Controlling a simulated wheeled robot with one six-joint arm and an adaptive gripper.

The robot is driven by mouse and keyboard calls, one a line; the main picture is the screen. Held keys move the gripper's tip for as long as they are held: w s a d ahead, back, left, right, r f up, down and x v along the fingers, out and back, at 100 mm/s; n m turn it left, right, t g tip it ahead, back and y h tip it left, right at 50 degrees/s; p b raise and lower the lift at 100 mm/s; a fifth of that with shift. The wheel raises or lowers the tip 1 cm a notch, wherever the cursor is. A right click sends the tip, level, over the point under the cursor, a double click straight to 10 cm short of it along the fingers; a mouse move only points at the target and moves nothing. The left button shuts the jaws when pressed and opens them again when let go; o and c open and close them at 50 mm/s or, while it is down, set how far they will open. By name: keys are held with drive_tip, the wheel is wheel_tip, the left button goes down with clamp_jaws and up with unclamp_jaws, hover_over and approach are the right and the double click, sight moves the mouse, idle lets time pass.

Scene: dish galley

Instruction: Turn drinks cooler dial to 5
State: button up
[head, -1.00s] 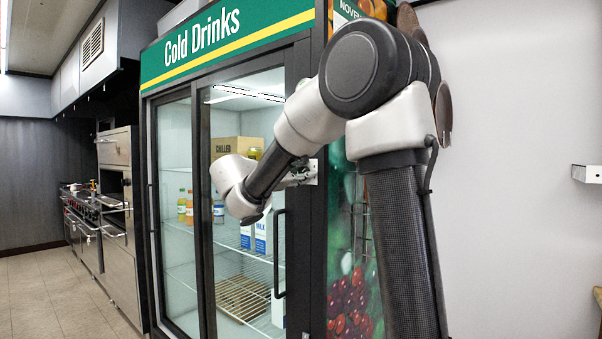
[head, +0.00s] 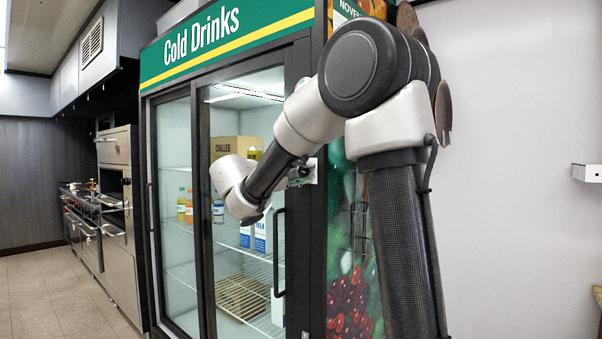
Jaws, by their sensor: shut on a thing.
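The drinks cooler (head: 304,85) is a tall black-framed cabinet with glass doors and a green "Cold Drinks" sign. A small pale plate (head: 313,168) shows on its right front post, at the end of my arm. My gripper (head: 304,172) is at this plate, partly hidden behind my wrist, and is shut on the dial. The dial itself is hidden by the gripper, so its number and pointer cannot be read.
A black door handle (head: 279,252) stands just below my wrist. Bottles (head: 185,206), milk cartons (head: 260,236) and a cardboard box (head: 228,147) are behind the glass. Steel ovens (head: 118,210) line the left. The floor at left is clear.

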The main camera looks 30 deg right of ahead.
drive_tip(key=shift+f+m, duration=0.15)
drive_tip(key=shift+m, duration=1.25)
drive_tip(key=o, duration=1)
drive_tip(key=shift+a, duration=0.1)
drive_tip(key=v, duration=1.1)
drive_tip(key=shift+s+a, duration=0.15)
drive_tip(key=shift+a, duration=0.25)
